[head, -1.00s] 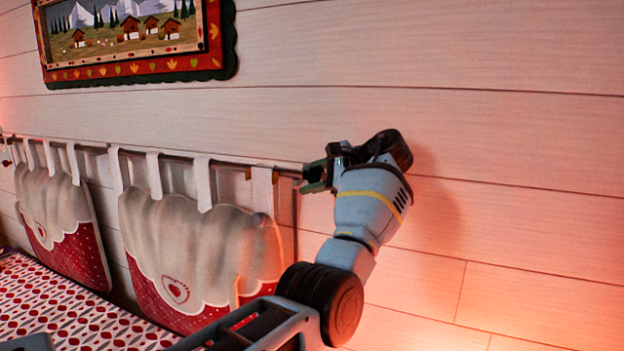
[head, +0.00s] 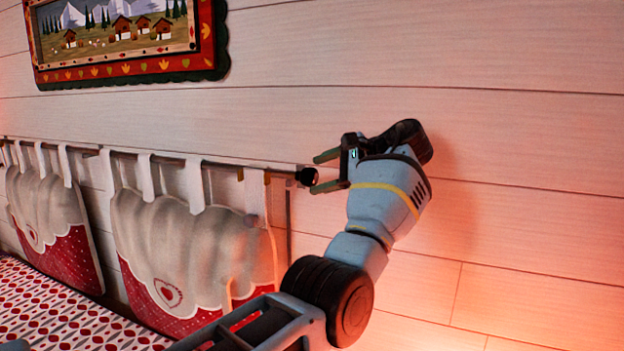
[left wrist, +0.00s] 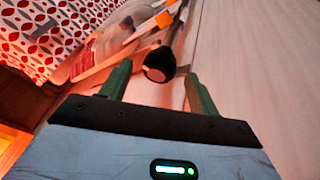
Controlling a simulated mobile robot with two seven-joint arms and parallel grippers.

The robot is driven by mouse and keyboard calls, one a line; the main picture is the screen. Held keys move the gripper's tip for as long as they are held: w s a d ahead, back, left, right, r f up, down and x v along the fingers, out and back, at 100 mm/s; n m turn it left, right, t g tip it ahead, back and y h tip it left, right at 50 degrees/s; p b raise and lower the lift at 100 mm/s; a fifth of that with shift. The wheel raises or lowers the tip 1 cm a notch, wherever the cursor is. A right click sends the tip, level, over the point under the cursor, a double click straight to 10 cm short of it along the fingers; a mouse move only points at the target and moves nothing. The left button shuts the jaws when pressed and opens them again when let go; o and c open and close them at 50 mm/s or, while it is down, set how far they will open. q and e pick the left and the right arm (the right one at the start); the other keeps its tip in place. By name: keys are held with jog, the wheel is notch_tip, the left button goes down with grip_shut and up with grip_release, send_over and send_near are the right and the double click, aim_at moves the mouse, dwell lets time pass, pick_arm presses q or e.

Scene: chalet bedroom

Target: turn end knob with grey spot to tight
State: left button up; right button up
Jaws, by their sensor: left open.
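The end knob (head: 307,176) is a small black knob on the right end of the dark curtain rod (head: 225,166) along the wall. In the left wrist view the knob (left wrist: 159,65) shows as a dark round end with a paler reddish-brown face; I cannot make out a grey spot. My left gripper (head: 322,172) is open just right of the knob, its two green fingers pointing left at it. In the left wrist view the knob lies ahead, between or just beyond the fingertips (left wrist: 155,75). My right gripper is not in view.
Cushions with red and cream covers (head: 190,240) hang from the rod by white loops. A patterned red and white bedspread (head: 60,310) lies below left. A framed picture (head: 125,40) hangs above. The white plank wall (head: 500,130) is close behind my gripper, bare to the right.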

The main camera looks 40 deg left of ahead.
pick_arm(q)
jog(key=shift+v, duration=1.05)
jog(key=shift+d+r, duration=0.15)
jog(key=shift+d, duration=0.15)
jog(key=shift+w, duration=0.1)
